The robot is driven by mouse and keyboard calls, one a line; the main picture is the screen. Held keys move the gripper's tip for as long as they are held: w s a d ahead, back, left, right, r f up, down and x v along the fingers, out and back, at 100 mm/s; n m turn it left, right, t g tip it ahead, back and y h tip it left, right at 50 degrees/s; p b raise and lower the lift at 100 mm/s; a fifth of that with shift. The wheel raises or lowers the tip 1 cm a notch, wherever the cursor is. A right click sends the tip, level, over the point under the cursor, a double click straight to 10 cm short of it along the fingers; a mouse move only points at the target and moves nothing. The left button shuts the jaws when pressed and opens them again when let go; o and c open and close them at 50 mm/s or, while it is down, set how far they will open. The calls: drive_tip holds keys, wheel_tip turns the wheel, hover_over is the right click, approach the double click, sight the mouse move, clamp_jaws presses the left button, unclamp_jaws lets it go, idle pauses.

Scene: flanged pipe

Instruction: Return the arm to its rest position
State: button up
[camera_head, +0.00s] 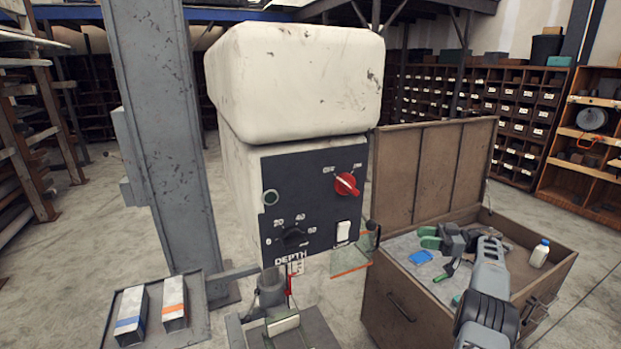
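My arm comes in from the lower right and reaches over the open wooden chest (400,292). My gripper (449,243) is at its far end, over the chest's upper surface, beside some green items (430,238). It is small and partly merged with what lies behind it, so I cannot tell whether its fingers are open or shut. No held object can be made out. A short grey pipe-like cylinder (271,288) stands upright at the bottom centre, well left of my gripper, with a thin red piece beside it.
A large cream machine (300,85) with a dark control panel and red knob (346,184) stands left of the chest. A grey column (165,130) rises beside it. A tray (195,310) holds two blocks. The chest holds a blue item (421,257) and white bottle (539,254).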

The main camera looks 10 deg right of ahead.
drive_tip(key=w+d+f+m+t+h, duration=0.3)
drive_tip(key=w+d+m+t+h, duration=0.9)
drive_tip(key=h, duration=0.8)
drive_tip(key=s+a+m+g+y+b, duration=0.2)
drive_tip(key=s+a+g, duration=1)
drive_tip(key=s+a, duration=2.7)
drive_tip(key=shift+s+a+r+m+g+y+b, duration=0.2)
drive_tip(key=shift+s+m+g+y+b, duration=0.3)
drive_tip(key=shift+b, duration=0.75)
drive_tip(key=shift+s, duration=0.1)
